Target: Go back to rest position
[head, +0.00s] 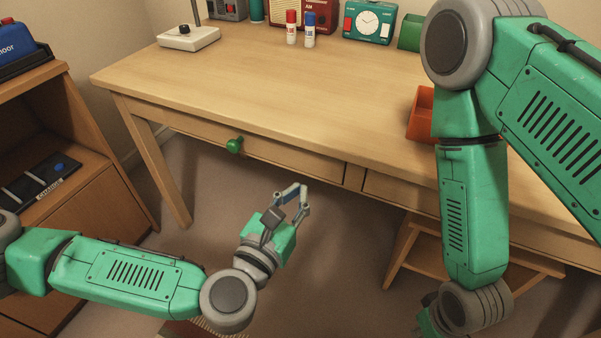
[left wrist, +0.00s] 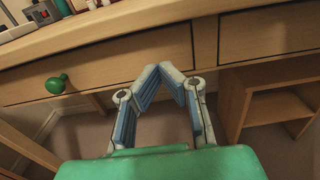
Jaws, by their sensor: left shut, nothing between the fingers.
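My left gripper (head: 292,196) is in front of the desk, below its top and a little right of the green drawer knob (head: 234,145). Its fingertips meet and hold nothing; they also show shut in the left wrist view (left wrist: 165,72). The knob shows at the left of that view (left wrist: 57,84), apart from the fingers. My right arm comes down over the right part of the desk in the head view. Its gripper end is low at the bottom edge, mostly hidden behind the wrist, so its fingers do not show.
The wooden desk (head: 270,85) has closed-looking drawers. A wooden cabinet (head: 85,190) stands at left.

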